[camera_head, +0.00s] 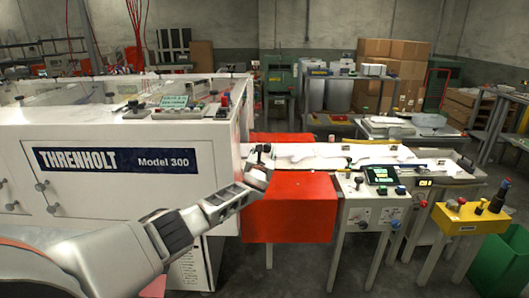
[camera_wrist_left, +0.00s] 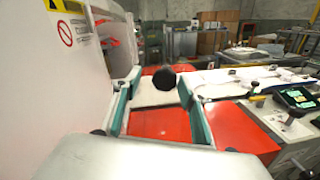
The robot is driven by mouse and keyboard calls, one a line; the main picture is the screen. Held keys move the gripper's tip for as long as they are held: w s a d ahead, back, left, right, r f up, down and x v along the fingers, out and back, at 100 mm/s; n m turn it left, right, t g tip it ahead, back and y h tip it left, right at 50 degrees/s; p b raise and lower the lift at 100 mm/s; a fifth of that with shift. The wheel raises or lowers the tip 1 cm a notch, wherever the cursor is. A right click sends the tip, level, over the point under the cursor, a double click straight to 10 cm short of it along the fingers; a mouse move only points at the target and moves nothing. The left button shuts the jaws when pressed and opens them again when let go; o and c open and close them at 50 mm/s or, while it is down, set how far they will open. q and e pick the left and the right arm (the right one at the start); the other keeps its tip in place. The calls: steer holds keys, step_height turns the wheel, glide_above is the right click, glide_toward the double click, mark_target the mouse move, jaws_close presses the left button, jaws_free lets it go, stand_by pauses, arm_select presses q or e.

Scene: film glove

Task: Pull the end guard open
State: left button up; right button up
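The white Threnholt machine (camera_head: 120,165) fills the left of the head view. Its white end panel (camera_wrist_left: 45,90) bears a warning label in the left wrist view; I take this to be the end guard. A round black knob (camera_wrist_left: 164,81) shows between my left fingertips, with a visible gap on its left side. I cannot tell whether the right finger touches it. My left gripper (camera_head: 264,156) is at the machine's right end, above the red box, and looks open; it also shows in the left wrist view (camera_wrist_left: 159,84). My right gripper is not in view.
A red box (camera_head: 290,207) stands just below and right of my left gripper. A white conveyor (camera_head: 345,156) runs to the right, with a control panel (camera_head: 381,174) at its front. A yellow control stand (camera_head: 470,219) is at the far right. Grey floor is clear in front.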

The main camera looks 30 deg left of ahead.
arm_select(q)
steer(key=shift+s+d, duration=0.35)
steer(key=shift+s, duration=0.05)
steer(key=v, duration=1.1)
steer(key=shift+a, duration=0.25)
steer(key=s+d+f+n+g+h, duration=0.1)
steer(key=s+d+f+n+h, duration=0.1)
steer(key=s+d+f+n, duration=0.45)
steer(key=s+d+f+n+g+h, duration=0.15)
steer(key=s+d+f, duration=0.3)
steer(key=f, duration=0.55)
steer(key=s+d+f+n+g+h, duration=0.1)
steer(key=s+d+f+n+h, duration=0.3)
steer(key=s+f, duration=0.4)
steer(key=s+d+f+n, duration=0.2)
steer(key=s+d+n, duration=0.1)
steer(key=s+n, duration=0.3)
steer(key=s+d+f+n+g+h, duration=0.1)
steer(key=s+d+f+n, duration=0.2)
steer(key=s+n, duration=0.3)
steer(key=s+d+f+n+g+h, duration=0.1)
steer(key=s+n, duration=0.5)
steer(key=s, duration=0.6)
steer(key=shift+s+d+f, duration=0.4)
steer(key=shift+d+f, duration=0.45)
steer(key=shift+d, duration=0.15)
steer(key=shift+c, duration=0.2)
